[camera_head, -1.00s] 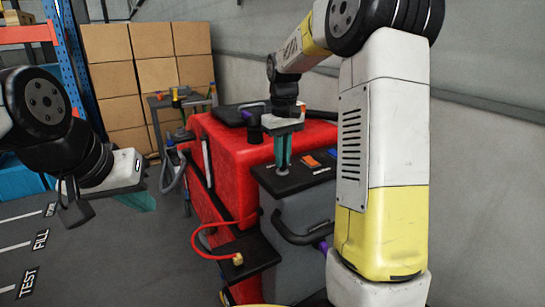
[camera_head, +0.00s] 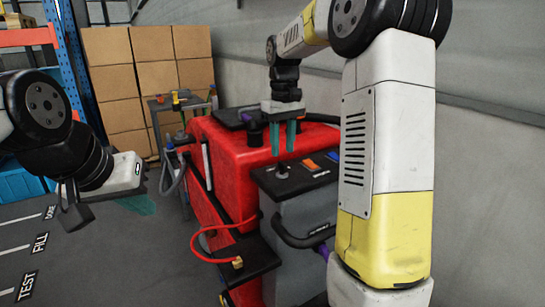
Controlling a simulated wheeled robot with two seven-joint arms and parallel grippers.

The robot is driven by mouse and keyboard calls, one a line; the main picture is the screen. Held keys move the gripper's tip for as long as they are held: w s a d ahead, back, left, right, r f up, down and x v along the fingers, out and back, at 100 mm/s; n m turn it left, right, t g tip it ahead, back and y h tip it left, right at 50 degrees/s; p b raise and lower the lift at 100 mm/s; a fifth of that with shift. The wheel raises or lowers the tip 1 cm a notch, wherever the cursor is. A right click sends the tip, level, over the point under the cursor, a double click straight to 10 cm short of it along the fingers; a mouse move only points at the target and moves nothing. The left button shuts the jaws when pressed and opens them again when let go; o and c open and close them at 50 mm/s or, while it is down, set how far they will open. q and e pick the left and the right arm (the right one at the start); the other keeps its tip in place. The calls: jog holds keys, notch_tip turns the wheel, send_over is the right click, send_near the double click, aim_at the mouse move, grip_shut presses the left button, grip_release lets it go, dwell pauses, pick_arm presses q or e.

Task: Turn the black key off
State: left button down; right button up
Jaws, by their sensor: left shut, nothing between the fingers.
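The black key (camera_head: 282,170) stands in the dark control panel (camera_head: 300,180) on top of the grey part of the red scrubber (camera_head: 228,170). It is small, and I cannot tell which way it is turned. My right gripper (camera_head: 284,153) points down just above the key. Its two teal fingers are apart, with nothing between them, and do not appear to touch the key. My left gripper (camera_head: 140,205) is at the left, well away from the scrubber, shut and empty.
An orange switch (camera_head: 309,164) and a blue switch (camera_head: 333,157) are on the panel beside the key. A black handle bar (camera_head: 300,240) and a red hose (camera_head: 205,240) are below. Cardboard boxes (camera_head: 150,75) stand behind.

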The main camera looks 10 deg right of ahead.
aim_at(282, 162)
notch_tip(282, 162, up, 3)
jog(key=shift+f, duration=0.1)
dwell(0.3)
jog(key=shift+s+r, duration=0.25)
jog(key=shift+r, duration=0.05)
jog(key=s+a+f+m+t+y, duration=0.2)
jog(key=s+t, duration=0.4)
jog(key=s, duration=1.7)
jog(key=shift+s+m, duration=0.35)
jog(key=shift+m, duration=0.45)
jog(key=shift+a, duration=0.1)
